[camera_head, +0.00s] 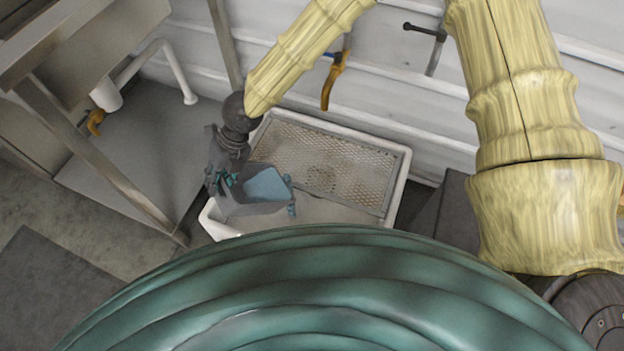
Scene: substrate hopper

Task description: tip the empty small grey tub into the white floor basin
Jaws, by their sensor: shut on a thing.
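The white floor basin (398,170) stands on the floor against the ribbed wall, with a metal grate (322,163) over its back part. My gripper (255,192) hangs over the basin's left front part and is shut on the small grey tub (246,206). The tub appears tilted, and its blue-grey inner face shows no contents. I cannot tell how high it is above the basin. My gripper and wrist hide the tub's left side. My green body hides the basin's front edge.
A steel sink stand with a leg (105,155) rises left of the basin, with a white drain pipe (175,68) behind it. A dark box (445,210) stands right of the basin.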

